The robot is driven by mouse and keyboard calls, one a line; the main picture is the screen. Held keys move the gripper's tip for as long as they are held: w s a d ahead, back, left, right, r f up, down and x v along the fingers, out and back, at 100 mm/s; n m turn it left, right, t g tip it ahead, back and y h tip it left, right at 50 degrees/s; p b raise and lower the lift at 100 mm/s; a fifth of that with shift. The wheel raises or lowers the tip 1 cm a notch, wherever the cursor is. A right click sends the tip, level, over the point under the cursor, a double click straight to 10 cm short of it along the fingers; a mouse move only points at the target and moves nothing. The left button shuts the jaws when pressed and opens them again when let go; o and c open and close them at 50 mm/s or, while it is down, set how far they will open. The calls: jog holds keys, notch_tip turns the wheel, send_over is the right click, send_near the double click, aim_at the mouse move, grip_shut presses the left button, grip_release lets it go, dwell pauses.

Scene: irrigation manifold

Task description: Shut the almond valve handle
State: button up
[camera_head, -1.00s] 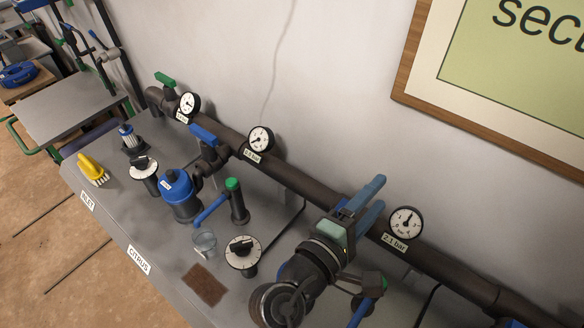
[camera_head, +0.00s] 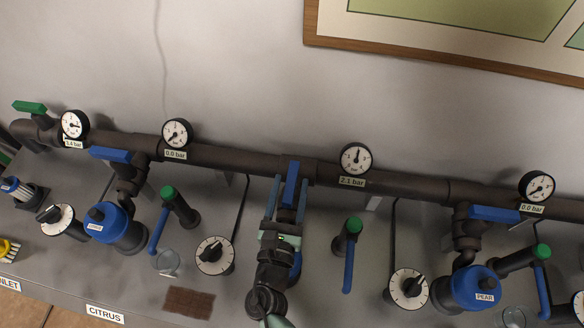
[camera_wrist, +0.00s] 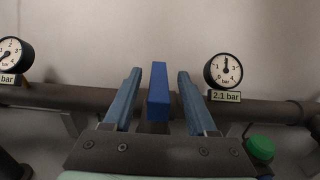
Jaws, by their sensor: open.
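No almond label shows; my arm covers the bench front below this valve. My gripper (camera_head: 289,192) is open, with one blue finger on each side of the handle. In the wrist view the handle (camera_wrist: 158,92) stands upright between the two fingers (camera_wrist: 159,88), with a visible gap on both sides. The valve body is mostly hidden behind my gripper.
The citrus handle (camera_head: 111,154) and pear handle (camera_head: 493,213) lie along the pipe. A green-capped riser with a blue lever (camera_head: 348,262) stands to the right, a dial (camera_head: 215,255) to the left.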

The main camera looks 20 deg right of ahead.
aim_at(293, 173)
jog(key=shift+x, duration=2.15)
grip_shut()
